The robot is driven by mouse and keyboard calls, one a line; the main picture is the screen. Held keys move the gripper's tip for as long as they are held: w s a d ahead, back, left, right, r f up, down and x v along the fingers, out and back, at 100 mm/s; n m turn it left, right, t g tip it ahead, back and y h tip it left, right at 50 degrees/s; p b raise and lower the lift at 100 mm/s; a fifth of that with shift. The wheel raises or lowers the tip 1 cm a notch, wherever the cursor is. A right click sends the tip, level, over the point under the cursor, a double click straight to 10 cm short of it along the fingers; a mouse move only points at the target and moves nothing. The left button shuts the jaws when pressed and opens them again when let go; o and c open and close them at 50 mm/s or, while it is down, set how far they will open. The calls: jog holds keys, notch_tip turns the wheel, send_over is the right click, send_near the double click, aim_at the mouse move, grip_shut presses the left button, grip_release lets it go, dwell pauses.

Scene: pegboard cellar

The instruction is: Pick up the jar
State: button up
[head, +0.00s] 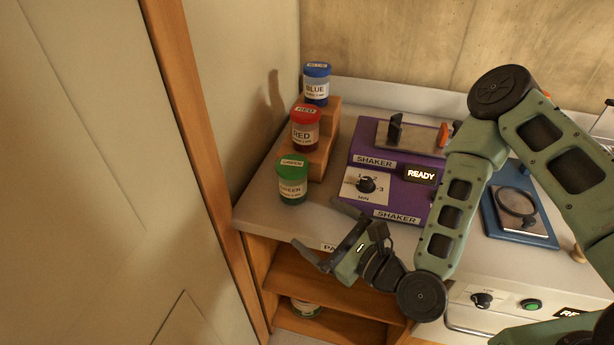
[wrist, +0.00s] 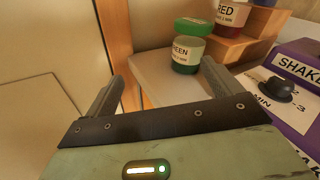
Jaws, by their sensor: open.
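A green-lidded jar labelled GREEN (head: 292,181) stands upright on the grey counter, at the front of the wooden steps. A red-lidded jar labelled RED (head: 305,130) and a blue-lidded jar labelled BLUE (head: 316,84) stand on the steps behind it. My gripper (head: 316,224) is open and empty, in front of and below the green jar in the head view. In the wrist view the green jar (wrist: 188,50) is beyond the fingertips, nearer the right finger, and nothing is between the fingers. The red jar (wrist: 230,12) is cut off at the top there.
The wooden steps (head: 322,160) stand by the left wall. A purple shaker (head: 362,155) with a dial and a READY display is right of the jars. A blue device (head: 488,215) is farther right. Another jar (head: 305,308) sits on the shelf below, partly hidden.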

aim_at(300, 179)
jog(key=d+m, duration=0.1)
jog(key=d+m+t+h, duration=0.1)
jog(key=m, duration=0.1)
jog(key=w+d+m+t+h, duration=0.1)
jog(key=m, duration=0.1)
jog(key=shift+d+r, duration=0.25)
jog(key=shift+r, duration=0.05)
jog(key=shift+w+f+t+b, duration=0.1)
jog(key=shift+w+t+b, duration=0.15)
jog(key=shift+b, duration=0.2)
jog(key=x, duration=0.5)
jog(key=p+x, duration=0.1)
jog(key=x, duration=0.4)
jog(key=shift+w+a+r+p, duration=0.2)
jog(key=shift+a+p, duration=0.05)
jog(key=shift+p, duration=0.05)
jog(key=p+x, duration=0.2)
jog(key=x, duration=0.3)
jog(key=shift+a, duration=0.15)
jog(key=shift+w+a+f+p, duration=0.2)
jog(key=shift+w+p, duration=0.1)
jog(key=shift+w, duration=0.15)
jog(key=shift+r, duration=0.1)
jog(key=c, duration=1.3)
